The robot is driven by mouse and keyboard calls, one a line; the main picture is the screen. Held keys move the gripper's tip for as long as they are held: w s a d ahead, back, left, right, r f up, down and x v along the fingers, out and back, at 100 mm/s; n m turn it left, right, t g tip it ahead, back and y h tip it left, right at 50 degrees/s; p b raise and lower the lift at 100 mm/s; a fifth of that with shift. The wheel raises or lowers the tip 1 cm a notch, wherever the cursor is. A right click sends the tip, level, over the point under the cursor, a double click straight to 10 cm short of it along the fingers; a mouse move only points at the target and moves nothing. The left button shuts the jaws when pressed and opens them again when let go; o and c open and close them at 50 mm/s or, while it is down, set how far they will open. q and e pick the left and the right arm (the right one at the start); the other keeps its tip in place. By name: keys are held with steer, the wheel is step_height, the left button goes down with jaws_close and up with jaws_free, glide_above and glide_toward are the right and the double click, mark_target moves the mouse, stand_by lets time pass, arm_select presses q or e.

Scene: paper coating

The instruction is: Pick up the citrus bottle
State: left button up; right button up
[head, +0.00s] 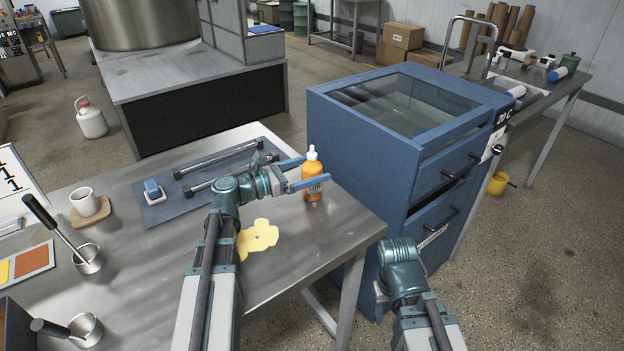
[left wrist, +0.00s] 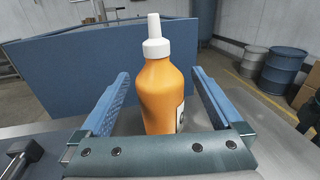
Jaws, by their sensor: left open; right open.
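The citrus bottle (head: 313,191) is orange with a white dropper-like cap and stands upright near the right edge of the metal table (head: 290,255). My left gripper (head: 307,173) is open, with one finger on each side of the bottle. In the left wrist view the bottle (left wrist: 160,90) stands between the open fingers of the left gripper (left wrist: 160,88), with gaps visible on both sides. Part of a label shows on its right side, and its base is hidden by the gripper body. My right arm shows at the lower right of the head view, but its gripper fingers are not visible.
A blue cabinet (head: 345,160) stands close behind and right of the bottle. A blue-grey mat (head: 160,210) with metal bars lies behind my left arm. A yellow spill (head: 262,235) is beside the arm. A cup (head: 85,201) and metal pots (head: 88,259) stand at left.

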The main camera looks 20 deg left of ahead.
arm_select(q)
steer(key=x, duration=0.3)
steer(key=shift+w+d, duration=0.1)
jaws_close()
stand_by(0.4)
